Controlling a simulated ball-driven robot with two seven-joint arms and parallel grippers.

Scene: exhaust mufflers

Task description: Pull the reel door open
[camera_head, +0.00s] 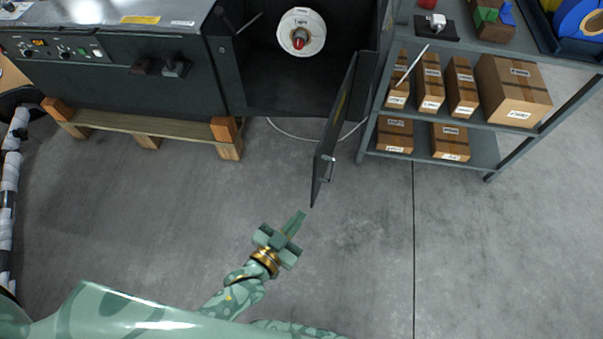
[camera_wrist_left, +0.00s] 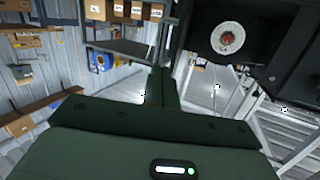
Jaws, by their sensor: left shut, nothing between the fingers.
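The reel door (camera_head: 334,130) is a dark panel hinged at the right side of the dark cabinet (camera_head: 285,80). It stands swung out toward me, and the cabinet interior shows. A handle (camera_head: 328,159) sits near its free edge. A white reel (camera_head: 301,32) with a red centre is inside the cabinet; it also shows in the left wrist view (camera_wrist_left: 227,38). My left gripper (camera_head: 299,217) is shut and empty, just below and left of the door's free lower end, apart from it in the head view. My right gripper is not in view.
A grey shelf rack (camera_head: 480,145) with several cardboard boxes (camera_head: 513,90) stands right of the door. A wooden pallet (camera_head: 150,126) lies under the machine (camera_head: 110,85) at left. The grey floor (camera_head: 500,260) in front is clear.

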